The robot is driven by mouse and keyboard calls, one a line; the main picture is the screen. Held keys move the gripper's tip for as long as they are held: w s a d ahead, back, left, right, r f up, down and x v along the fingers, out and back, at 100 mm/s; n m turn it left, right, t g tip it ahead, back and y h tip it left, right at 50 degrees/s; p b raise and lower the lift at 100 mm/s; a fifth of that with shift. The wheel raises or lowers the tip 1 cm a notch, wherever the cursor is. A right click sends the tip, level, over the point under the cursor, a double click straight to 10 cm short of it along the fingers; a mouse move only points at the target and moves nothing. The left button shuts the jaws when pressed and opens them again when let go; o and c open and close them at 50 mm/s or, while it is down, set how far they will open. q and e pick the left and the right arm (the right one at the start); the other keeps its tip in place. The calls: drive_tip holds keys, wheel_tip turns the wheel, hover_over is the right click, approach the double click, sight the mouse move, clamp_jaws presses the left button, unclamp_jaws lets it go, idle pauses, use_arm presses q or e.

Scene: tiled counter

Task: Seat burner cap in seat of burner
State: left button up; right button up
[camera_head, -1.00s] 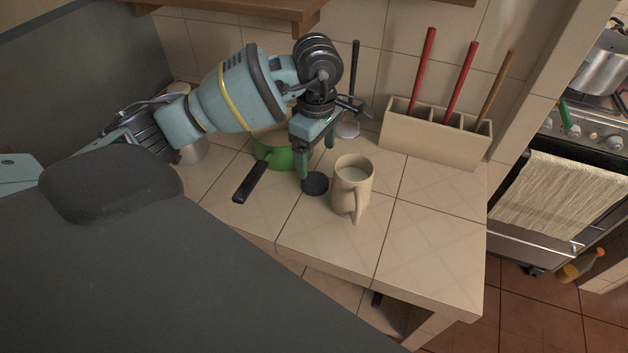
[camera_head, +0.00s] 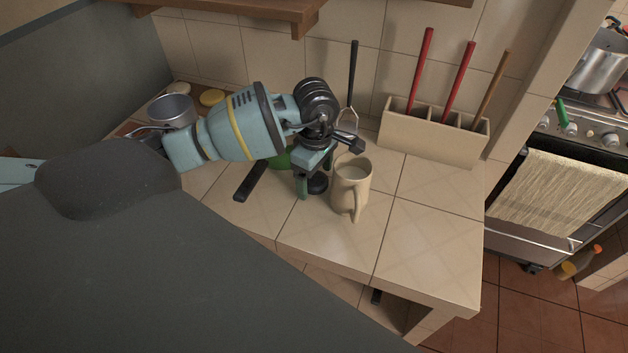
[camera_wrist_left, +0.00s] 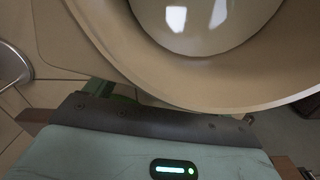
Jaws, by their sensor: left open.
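A small black disc that looks like the burner cap (camera_head: 318,185) lies on the tiled counter, just left of a beige mug (camera_head: 350,192). My left gripper (camera_head: 316,177) points down at the disc, open, with one finger left of it. The other finger is partly hidden near the mug. I cannot tell whether the fingers touch the disc. In the left wrist view the mug's rim (camera_wrist_left: 150,92) fills the top, and the disc is hidden. The stove (camera_head: 590,125) is at the right edge; no empty burner seat is clearly seen. My right gripper is not in view.
The mug stands very close to my left gripper. A dark-handled green pan (camera_head: 250,180) lies behind and left. A holder (camera_head: 432,138) with long handles is at the back. A steel pot (camera_head: 603,62) sits on the stove. The front right counter is clear.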

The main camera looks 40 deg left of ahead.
sight(315, 179)
use_arm(q)
drive_tip(key=shift+c, duration=0.4)
drive_tip(key=shift+c, duration=1.2)
drive_tip(key=c, duration=0.9)
drive_tip(key=shift+o, duration=0.2)
wheel_tip(315, 179, up, 10)
drive_tip(key=shift+f, duration=0.1)
